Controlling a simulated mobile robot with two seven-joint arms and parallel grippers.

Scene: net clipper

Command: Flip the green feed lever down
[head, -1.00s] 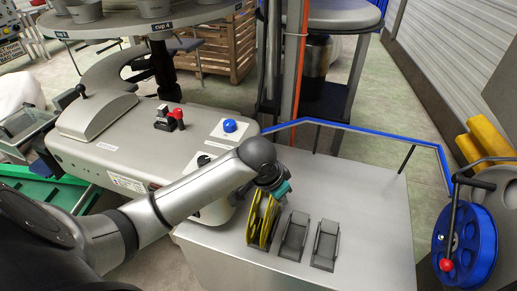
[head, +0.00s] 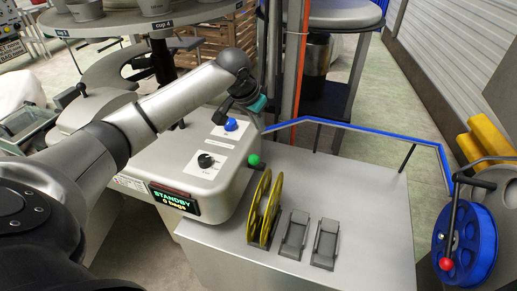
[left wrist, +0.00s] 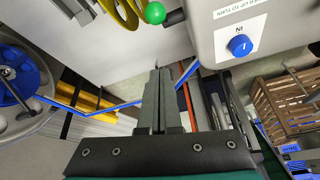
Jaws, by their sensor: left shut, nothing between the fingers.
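The green feed lever (head: 253,160) shows as a green ball knob with a short dark stem at the right side of the grey machine, above the yellow reels. The knob also shows at the top of the left wrist view (left wrist: 154,12). I cannot clearly tell the lever's tilt. My left gripper (head: 259,122) is raised beyond the lever, near the machine's far right corner, its fingers partly hidden in the head view. In the left wrist view its fingers (left wrist: 162,75) are shut, empty and apart from the knob. My right gripper is not in view.
Yellow reels (head: 265,210) stand below the lever. A blue rail (head: 370,130) runs along the bench's far edge.

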